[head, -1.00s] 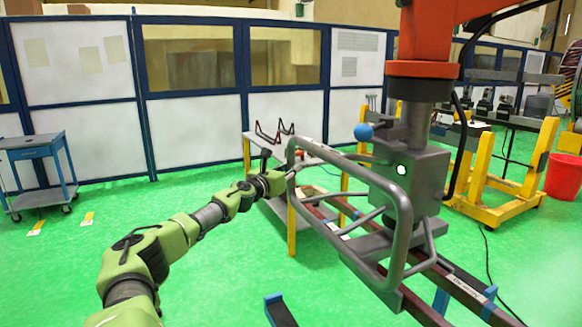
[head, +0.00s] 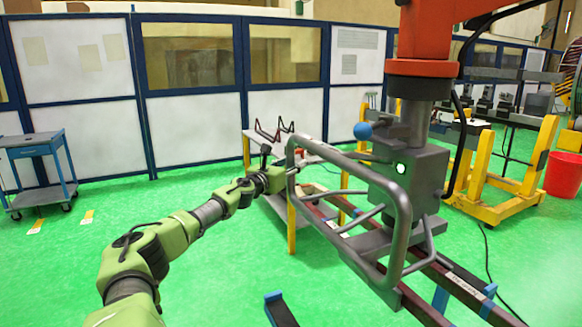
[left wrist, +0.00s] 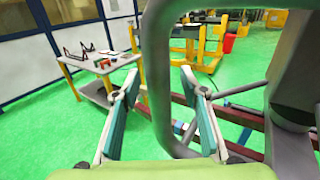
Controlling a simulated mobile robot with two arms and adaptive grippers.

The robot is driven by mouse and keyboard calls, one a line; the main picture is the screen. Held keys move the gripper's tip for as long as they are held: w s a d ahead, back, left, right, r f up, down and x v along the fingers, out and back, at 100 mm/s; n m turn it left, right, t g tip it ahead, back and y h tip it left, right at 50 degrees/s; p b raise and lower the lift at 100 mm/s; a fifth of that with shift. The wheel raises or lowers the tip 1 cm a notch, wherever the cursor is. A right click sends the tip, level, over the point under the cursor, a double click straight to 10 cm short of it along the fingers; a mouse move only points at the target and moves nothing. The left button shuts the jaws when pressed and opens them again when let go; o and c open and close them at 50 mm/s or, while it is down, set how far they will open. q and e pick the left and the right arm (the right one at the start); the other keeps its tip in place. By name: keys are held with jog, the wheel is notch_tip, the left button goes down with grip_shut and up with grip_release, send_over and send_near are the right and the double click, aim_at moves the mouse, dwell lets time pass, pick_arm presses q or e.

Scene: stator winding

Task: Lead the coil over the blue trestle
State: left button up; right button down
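The coil (head: 466,290), long dark red bars with a white label, hangs below the grey lifting tool (head: 410,175) on an orange-red arm. Blue parts, possibly of the blue trestle (head: 440,299), show by the bars; most of it is hidden or out of frame. My left gripper (head: 288,171) is at the far left end of the tool's grey tube handle. In the left wrist view, the fingers of my left gripper (left wrist: 158,74) stand apart on either side of the handle tube (left wrist: 156,60), with no clear grip. My right gripper is out of view.
A dark piece with a blue end (head: 274,297) stands at the bottom. A work table (head: 262,147) with small dark red frames is behind my gripper. A blue cart (head: 35,150) stands left, yellow stands (head: 490,205) and a red bucket (head: 563,176) right.

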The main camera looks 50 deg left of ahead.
pick_arm(q)
jog(key=shift+s+f, duration=0.15)
jog(key=shift+f, duration=0.1)
jog(key=shift+s+d+f, duration=0.1)
jog(key=shift+s+d, duration=0.1)
jog(key=shift+s, duration=0.35)
jog(key=shift+v, duration=2.4)
jog(key=shift+s+d+r, duration=0.25)
jog(key=shift+s+d, duration=0.15)
jog(key=shift+s, duration=0.2)
